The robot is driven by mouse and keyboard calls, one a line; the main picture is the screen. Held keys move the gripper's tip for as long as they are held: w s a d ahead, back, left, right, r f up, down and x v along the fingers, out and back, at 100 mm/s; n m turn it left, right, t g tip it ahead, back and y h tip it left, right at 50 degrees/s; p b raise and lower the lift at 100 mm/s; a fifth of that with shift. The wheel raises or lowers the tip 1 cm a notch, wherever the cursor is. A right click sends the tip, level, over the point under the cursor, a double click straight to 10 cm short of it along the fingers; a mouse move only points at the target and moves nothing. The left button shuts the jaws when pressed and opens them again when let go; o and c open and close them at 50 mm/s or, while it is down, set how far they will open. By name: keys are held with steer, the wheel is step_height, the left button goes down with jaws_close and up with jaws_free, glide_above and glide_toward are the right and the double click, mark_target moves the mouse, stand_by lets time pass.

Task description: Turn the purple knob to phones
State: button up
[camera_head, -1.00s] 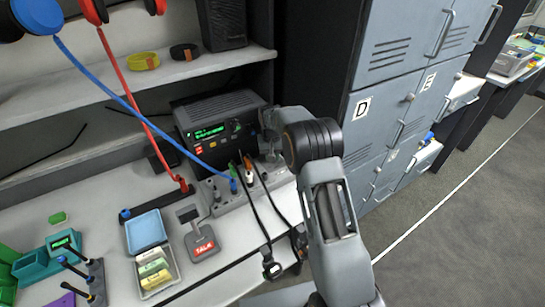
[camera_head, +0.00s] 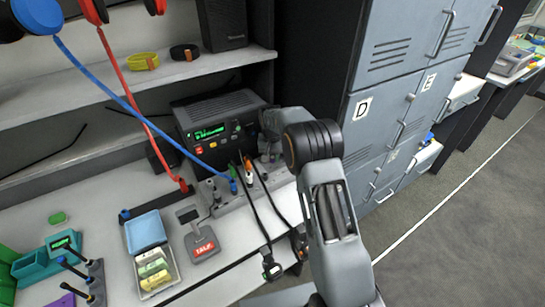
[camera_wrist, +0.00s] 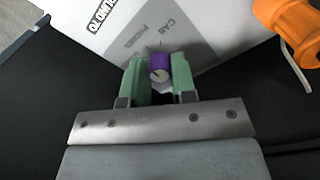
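The purple knob (camera_wrist: 160,68) shows in the wrist view, with a white mark on its pale face. It sits on a grey label plate (camera_wrist: 140,33) that carries the word CAB and other lettering too small to read. The green fingers of my gripper (camera_wrist: 160,76) stand on both sides of the knob and appear to press on it, with no clear gap. The word phones is not readable. In the head view my gripper (camera_head: 270,122) is beside the right end of the black radio unit (camera_head: 218,122), and the knob is hidden there.
An orange part (camera_wrist: 290,25) is near the fingers at the upper right of the wrist view. Cables and plugs (camera_head: 245,175) stand below the radio on the desk. Grey lockers (camera_head: 375,110) are close on the right. A shelf (camera_head: 90,90) is at the left.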

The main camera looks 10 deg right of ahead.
mark_target(272, 159)
steer(key=o, duration=0.4)
steer(key=shift+o, duration=0.2)
step_height(272, 159, up, 14)
steer(key=shift+a, duration=0.15)
stand_by(0.3)
steer(key=shift+w, duration=0.15)
steer(key=s+r+n+t, duration=0.1)
steer(key=s+n+t, duration=0.2)
steer(key=s, duration=2.8)
steer(key=shift+s+r+t, duration=0.15)
steer(key=shift+s+t, duration=0.25)
